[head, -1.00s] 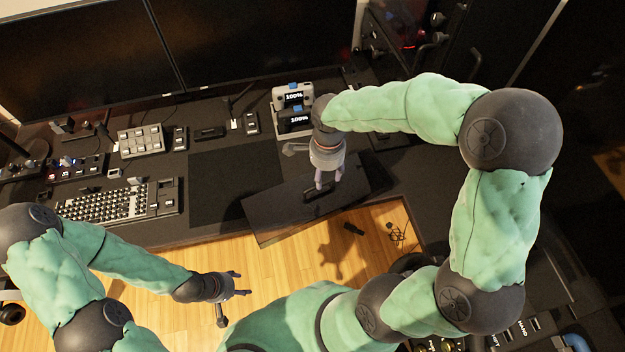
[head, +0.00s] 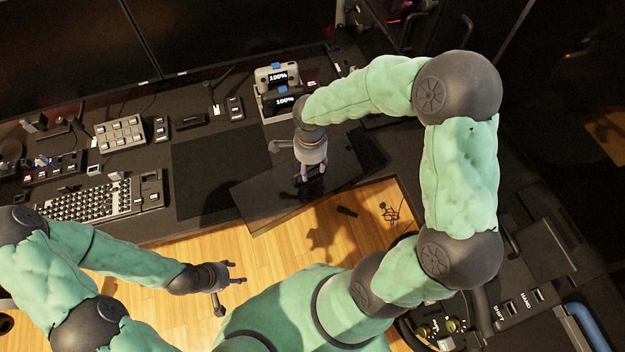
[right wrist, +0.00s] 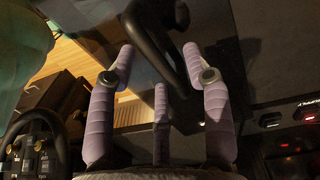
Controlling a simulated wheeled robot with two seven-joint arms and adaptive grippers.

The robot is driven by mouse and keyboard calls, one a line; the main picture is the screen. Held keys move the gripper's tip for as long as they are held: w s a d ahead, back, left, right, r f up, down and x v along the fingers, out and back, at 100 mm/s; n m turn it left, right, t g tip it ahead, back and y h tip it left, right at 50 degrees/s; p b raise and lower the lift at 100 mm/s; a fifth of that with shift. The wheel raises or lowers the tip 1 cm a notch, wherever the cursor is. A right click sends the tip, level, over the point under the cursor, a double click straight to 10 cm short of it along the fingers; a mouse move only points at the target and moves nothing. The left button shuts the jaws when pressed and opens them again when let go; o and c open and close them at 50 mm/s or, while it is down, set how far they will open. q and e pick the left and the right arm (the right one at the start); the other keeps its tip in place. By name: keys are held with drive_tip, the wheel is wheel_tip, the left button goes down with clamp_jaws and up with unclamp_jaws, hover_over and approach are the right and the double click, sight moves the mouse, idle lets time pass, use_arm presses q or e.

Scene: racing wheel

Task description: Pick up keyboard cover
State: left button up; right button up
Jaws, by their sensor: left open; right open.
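The keyboard cover (head: 262,207) appears to be the dark, glossy flat panel lying on the desk's front edge, with its near-left end reaching out over the floor. A black raised handle stands on it and shows in the right wrist view (right wrist: 152,42). My right gripper (head: 311,176) is open, pointing down just above the handle. In the right wrist view its lilac fingers (right wrist: 158,62) are spread on both sides of the handle; I cannot tell if they touch it. My left gripper (head: 234,275) is open and empty over the wooden floor.
A keyboard (head: 88,203) lies on the desk at left. A dark mat (head: 205,165), a button box (head: 120,133) and two devices reading 100% (head: 277,77) are behind. Monitors line the back. A steering wheel (right wrist: 35,145) shows in the right wrist view.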

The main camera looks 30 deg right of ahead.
drive_tip(key=shift+f, duration=0.85)
drive_tip(key=shift+r, duration=0.1)
clamp_jaws()
